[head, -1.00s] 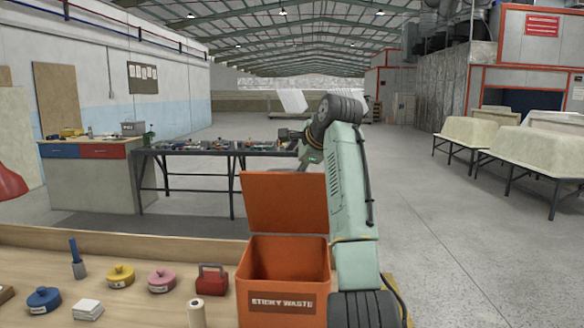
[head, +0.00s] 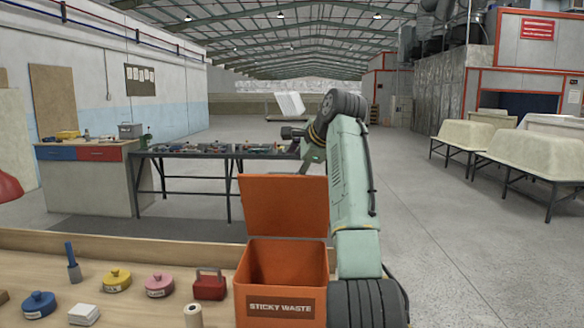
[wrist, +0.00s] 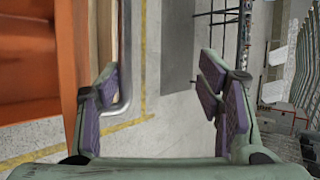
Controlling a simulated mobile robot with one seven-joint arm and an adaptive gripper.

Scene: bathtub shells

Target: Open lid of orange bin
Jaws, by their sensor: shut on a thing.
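The orange bin (head: 280,307), labelled "STICKY WASTE", stands at the front centre of the head view. Its lid (head: 284,205) is raised, roughly upright at the back of the bin, and the opening shows. My gripper (head: 302,155) is behind the lid's upper right part, mostly hidden by my arm. Orange surface (wrist: 35,55) fills the left side there.
A wooden bench (head: 130,270) left of the bin holds a red box (head: 209,288), a pink weight (head: 159,285), a yellow weight (head: 116,281) and other small things. A dark table (head: 215,153) stands behind. Tub shells (head: 530,150) are at right; the floor between is clear.

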